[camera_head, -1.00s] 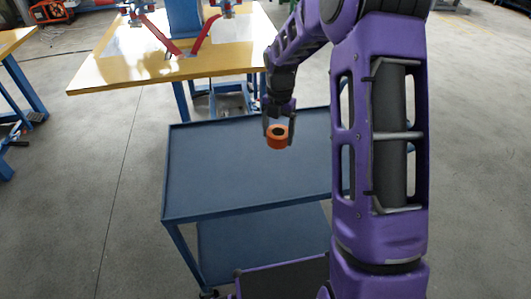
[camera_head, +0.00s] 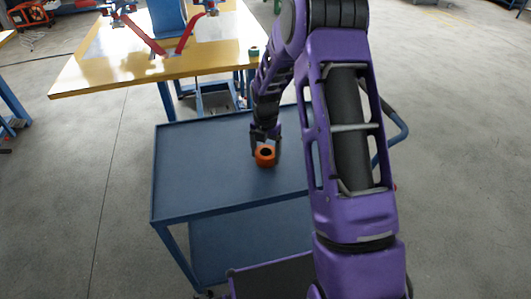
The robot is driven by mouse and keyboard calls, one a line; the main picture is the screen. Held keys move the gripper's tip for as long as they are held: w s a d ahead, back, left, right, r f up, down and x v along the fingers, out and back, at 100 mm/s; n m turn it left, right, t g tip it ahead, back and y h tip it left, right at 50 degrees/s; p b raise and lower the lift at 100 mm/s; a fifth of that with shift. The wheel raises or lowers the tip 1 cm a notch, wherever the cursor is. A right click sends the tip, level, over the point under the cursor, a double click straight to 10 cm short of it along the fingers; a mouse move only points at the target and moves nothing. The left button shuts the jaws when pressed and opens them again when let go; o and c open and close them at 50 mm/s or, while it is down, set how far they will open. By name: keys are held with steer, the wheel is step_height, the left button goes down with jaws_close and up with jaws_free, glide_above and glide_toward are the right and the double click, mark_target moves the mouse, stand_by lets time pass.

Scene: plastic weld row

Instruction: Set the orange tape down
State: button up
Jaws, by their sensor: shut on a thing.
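The orange tape (camera_head: 265,158) is a small roll with a dark centre. My gripper (camera_head: 265,149) is shut on it, with a finger on each side, and points down. The tape is over the right part of the blue cart's top shelf (camera_head: 195,170). It looks low, close to the shelf surface, but I cannot tell whether it touches it. My arm hides part of the cart's right side.
The cart's top shelf is otherwise bare, with a raised rim and a handle (camera_head: 398,125) at right. Behind it stands a yellow-topped table (camera_head: 110,70) with red clamps (camera_head: 180,38) and a small green roll (camera_head: 254,51) near its edge.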

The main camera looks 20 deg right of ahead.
steer(key=shift+f, duration=0.2)
steer(key=o, duration=1.2)
steer(key=shift+o, duration=0.2)
step_height(320, 180, up, 12)
steer(key=p, duration=0.1)
steer(key=shift+r, duration=0.2)
